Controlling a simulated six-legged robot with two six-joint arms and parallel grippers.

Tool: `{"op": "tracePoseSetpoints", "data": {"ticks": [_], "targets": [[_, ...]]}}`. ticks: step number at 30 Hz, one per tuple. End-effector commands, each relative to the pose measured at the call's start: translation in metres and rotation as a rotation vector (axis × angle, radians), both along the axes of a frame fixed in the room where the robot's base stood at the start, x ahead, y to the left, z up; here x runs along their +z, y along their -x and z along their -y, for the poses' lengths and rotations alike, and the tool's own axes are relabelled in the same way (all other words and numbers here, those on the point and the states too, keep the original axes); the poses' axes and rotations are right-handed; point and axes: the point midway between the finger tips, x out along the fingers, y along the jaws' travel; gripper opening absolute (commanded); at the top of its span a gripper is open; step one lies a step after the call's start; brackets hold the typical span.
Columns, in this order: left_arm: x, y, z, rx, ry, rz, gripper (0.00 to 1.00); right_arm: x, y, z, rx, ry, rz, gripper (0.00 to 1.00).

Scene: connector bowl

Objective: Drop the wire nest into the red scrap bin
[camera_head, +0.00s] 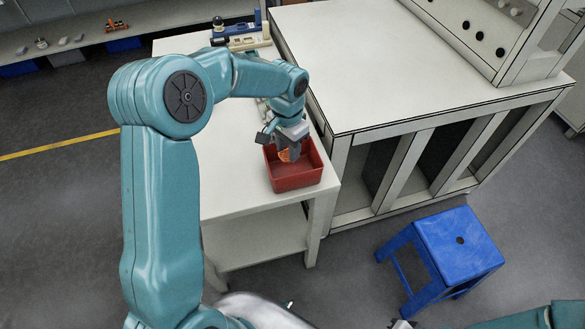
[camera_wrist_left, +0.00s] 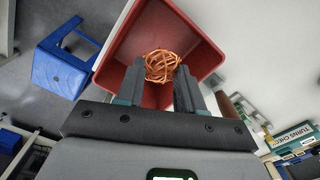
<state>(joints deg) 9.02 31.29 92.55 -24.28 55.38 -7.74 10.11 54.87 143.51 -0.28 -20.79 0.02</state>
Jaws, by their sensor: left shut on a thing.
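The wire nest (camera_wrist_left: 162,66) is a tangled ball of orange wire between the fingertips of my left gripper (camera_wrist_left: 160,78) in the left wrist view. In the head view the nest (camera_head: 290,153) shows as an orange patch under my left gripper (camera_head: 285,146). My left gripper is shut on it and points down into the mouth of the red scrap bin (camera_head: 297,181). The bin (camera_wrist_left: 202,45) surrounds the nest in the wrist view. I cannot tell whether the nest touches the bin floor. My right gripper cannot be made out clearly; only parts of my right arm show at the lower right.
The bin stands at the front right corner of a white table (camera_head: 240,208). A larger white workbench (camera_head: 360,70) adjoins it on the right. A blue stool (camera_head: 458,245) stands on the floor at right. Blue and cream items (camera_head: 240,38) lie at the table's back.

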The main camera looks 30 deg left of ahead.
Motion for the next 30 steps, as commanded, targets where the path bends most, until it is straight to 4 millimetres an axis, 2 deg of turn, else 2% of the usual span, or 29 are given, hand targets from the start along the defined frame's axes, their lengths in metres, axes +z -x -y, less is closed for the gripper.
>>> {"op": "tracePoseSetpoints", "data": {"ticks": [7,8,9,10,18,22,26,30], "targets": [[-0.001,-0.001,-0.002,0.000,0.000,0.000,0.09,0.000,0.000,0.000,0.001,0.000,0.000,0.00],[-0.001,-0.001,-0.002,0.000,0.000,0.000,0.47,0.000,0.000,0.000,0.001,0.000,0.000,0.00],[-0.001,-0.001,-0.002,-0.001,0.000,0.000,0.60,0.000,0.000,0.000,0.001,0.000,0.000,0.00],[-0.001,-0.001,-0.002,-0.001,0.000,0.000,0.67,0.000,0.000,0.000,0.001,0.000,0.000,0.00],[0.000,-0.002,-0.003,-0.001,0.000,0.000,0.67,0.000,0.000,0.000,0.001,0.000,0.000,0.00],[0.009,-0.002,-0.002,-0.001,-0.001,0.001,0.67,-0.001,0.000,0.000,0.001,0.000,0.000,0.00],[0.034,-0.003,-0.002,-0.002,-0.002,0.005,0.67,-0.002,0.000,0.000,0.001,0.000,0.000,0.00],[0.073,-0.004,-0.001,-0.001,-0.002,0.007,0.67,-0.002,0.000,0.000,0.000,0.000,0.000,0.00]]}}
